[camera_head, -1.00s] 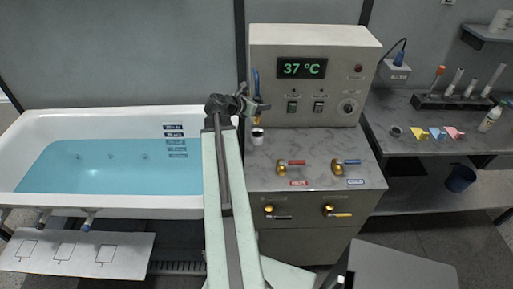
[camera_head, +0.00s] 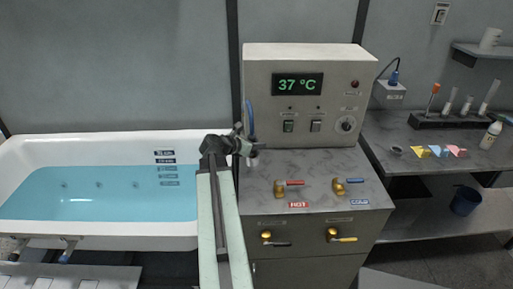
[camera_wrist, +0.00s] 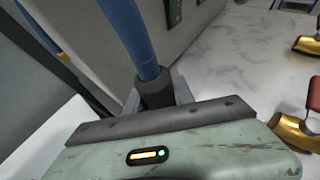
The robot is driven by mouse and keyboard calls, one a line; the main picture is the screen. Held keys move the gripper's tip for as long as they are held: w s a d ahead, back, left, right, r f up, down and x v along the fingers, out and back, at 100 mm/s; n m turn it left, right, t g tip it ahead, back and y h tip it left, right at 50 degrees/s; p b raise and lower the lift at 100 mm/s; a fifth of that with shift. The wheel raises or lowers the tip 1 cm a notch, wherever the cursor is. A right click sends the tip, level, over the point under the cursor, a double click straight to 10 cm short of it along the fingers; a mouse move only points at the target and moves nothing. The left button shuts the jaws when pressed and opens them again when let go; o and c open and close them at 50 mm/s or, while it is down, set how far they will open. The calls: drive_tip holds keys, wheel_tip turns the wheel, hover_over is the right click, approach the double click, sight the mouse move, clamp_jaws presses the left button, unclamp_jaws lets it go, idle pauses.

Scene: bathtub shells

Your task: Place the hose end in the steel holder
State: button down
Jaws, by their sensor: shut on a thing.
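The blue hose (camera_head: 249,117) hangs down along the left edge of the control panel, and my gripper (camera_head: 242,143) is shut on its lower end. In the wrist view the blue hose (camera_wrist: 132,35) runs into a dark hose end (camera_wrist: 155,88) just beyond the dark edge of my gripper. The steel holder (camera_head: 252,160) appears as a small light piece right below my gripper, at the left back of the grey counter, and is largely hidden. I cannot tell whether the hose end is inside it or just above it.
The control panel (camera_head: 310,85) stands close behind and right of my gripper. The red-handled tap (camera_head: 283,187) and blue-handled tap (camera_head: 343,185) stand on the counter (camera_head: 315,165). The filled bathtub (camera_head: 100,215) is at left. The middle of the counter is clear.

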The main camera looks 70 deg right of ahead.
drive_tip(key=shift+f, duration=0.1)
drive_tip(key=c, duration=1.1)
unclamp_jaws()
